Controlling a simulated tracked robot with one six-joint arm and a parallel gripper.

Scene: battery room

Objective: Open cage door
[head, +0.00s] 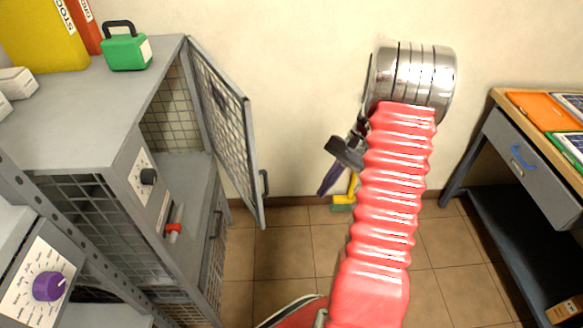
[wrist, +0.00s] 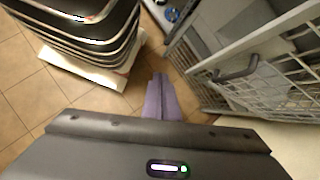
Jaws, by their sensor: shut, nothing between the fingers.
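The mesh cage door (head: 228,125) of the grey cabinet (head: 95,105) stands swung open in the head view, its free edge out over the floor. Its dark handle (head: 264,184) is near the lower free edge. My gripper (head: 328,182), with purple fingers, is to the right of the door and apart from it. In the wrist view the fingers (wrist: 161,98) are shut and empty. The door (wrist: 292,75) and its handle (wrist: 238,70) show there to the right of the fingertips, with a gap between. The inside of the cage is partly visible.
A green case (head: 127,52) and binders (head: 45,35) stand on the cabinet top. A yellow and green object (head: 344,203) is by the wall behind my gripper. A desk (head: 530,150) stands at right; tiled floor lies between.

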